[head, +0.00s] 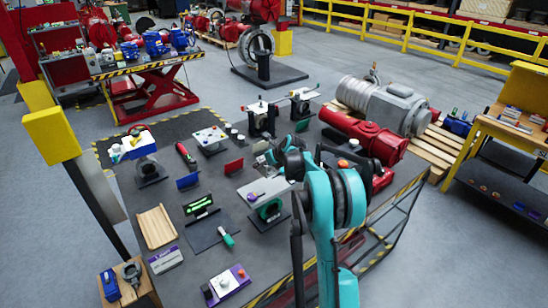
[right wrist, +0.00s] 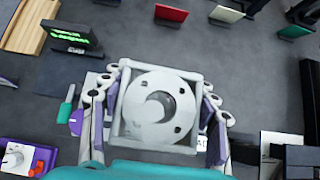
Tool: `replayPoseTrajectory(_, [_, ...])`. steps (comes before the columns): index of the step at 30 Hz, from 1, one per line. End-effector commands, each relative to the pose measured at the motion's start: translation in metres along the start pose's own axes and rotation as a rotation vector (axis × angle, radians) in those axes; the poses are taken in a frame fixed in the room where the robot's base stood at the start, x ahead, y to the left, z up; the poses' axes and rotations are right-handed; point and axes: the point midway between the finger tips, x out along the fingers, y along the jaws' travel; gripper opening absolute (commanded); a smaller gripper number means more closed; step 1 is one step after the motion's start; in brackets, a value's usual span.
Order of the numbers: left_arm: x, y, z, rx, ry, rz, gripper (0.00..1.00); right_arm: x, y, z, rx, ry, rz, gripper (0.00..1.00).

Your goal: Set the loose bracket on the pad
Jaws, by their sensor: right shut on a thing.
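My right gripper (right wrist: 160,112) is shut on a pale square bracket (right wrist: 133,128) with a round centre and small holes, its fingers on the left and right sides. I take this as the loose bracket. In the head view my teal right arm hides most of the gripper (head: 272,156), which is above the dark workbench. A light grey plate (head: 272,187) on a dark stand is close by on the left, with a purple piece (head: 252,196) on it. The purple piece also shows left of the fingers in the right wrist view (right wrist: 76,124). I cannot tell which surface is the pad. My left gripper is not in view.
A dark mat (head: 203,238) lies on the bench below a green-lit display (head: 199,204). A green-handled tool (head: 227,238), a wooden tray (head: 156,228) and a control box (head: 228,280) are nearby. Red and green upright plates stand farther back. A red cylinder (head: 350,133) is at right.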

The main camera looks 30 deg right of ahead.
Motion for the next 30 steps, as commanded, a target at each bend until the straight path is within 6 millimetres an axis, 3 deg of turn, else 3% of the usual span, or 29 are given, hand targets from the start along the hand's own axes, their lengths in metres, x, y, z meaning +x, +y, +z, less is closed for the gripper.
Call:
replayPoseTrajectory(14, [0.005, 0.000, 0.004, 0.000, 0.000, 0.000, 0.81, 0.002, 0.000, -0.001, 0.000, -0.001, 0.000, 0.12])
replayPoseTrajectory(30, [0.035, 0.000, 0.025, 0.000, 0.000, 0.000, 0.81, 0.035, 0.000, -0.035, 0.000, -0.001, 0.000, 0.12])
